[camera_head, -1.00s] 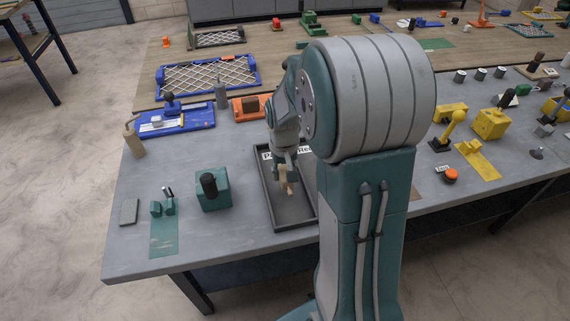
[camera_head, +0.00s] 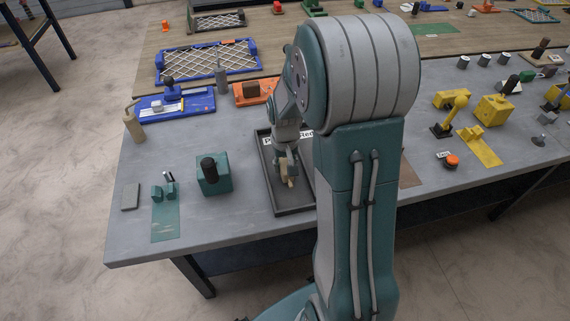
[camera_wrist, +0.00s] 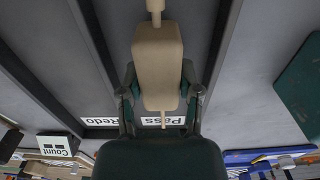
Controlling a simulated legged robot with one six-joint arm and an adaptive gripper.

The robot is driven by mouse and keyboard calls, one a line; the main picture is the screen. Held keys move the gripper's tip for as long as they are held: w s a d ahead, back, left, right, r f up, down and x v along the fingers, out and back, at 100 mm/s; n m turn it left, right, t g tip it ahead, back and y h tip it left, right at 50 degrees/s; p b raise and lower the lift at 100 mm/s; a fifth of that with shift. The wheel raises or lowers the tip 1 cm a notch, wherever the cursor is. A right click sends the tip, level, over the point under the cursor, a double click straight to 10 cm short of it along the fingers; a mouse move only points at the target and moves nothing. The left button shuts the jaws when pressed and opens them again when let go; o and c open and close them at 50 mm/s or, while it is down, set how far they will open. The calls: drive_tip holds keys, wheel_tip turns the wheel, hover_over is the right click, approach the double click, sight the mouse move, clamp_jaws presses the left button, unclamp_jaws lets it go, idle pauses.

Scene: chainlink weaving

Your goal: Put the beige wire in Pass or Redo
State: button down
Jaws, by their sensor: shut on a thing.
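My gripper (camera_head: 288,172) is shut on the beige wire piece (camera_wrist: 157,65), a block-like body with a thin stem at each end. The piece also shows as a small pale shape in the head view (camera_head: 290,181). My gripper points down over the dark grey tray (camera_head: 267,177). In the wrist view, the piece is over the tray compartment by the Pass label (camera_wrist: 168,121). The Redo label (camera_wrist: 104,121) marks the neighbouring compartment across a divider (camera_wrist: 99,45). I cannot tell whether the piece touches the tray floor. My arm hides the tray's right part in the head view.
A green block with a black knob (camera_head: 213,174) stands left of the tray. An orange block (camera_head: 252,92) and a blue fixture (camera_head: 172,104) lie behind. A Count sign (camera_wrist: 56,146) shows in the wrist view. The table's front edge is near the tray.

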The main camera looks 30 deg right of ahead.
sight(285, 161)
drive_tip(key=shift+f, duration=0.1)
drive_tip(key=shift+c, duration=1)
unclamp_jaws()
wheel_tip(285, 161, up, 11)
drive_tip(key=shift+r, duration=0.45)
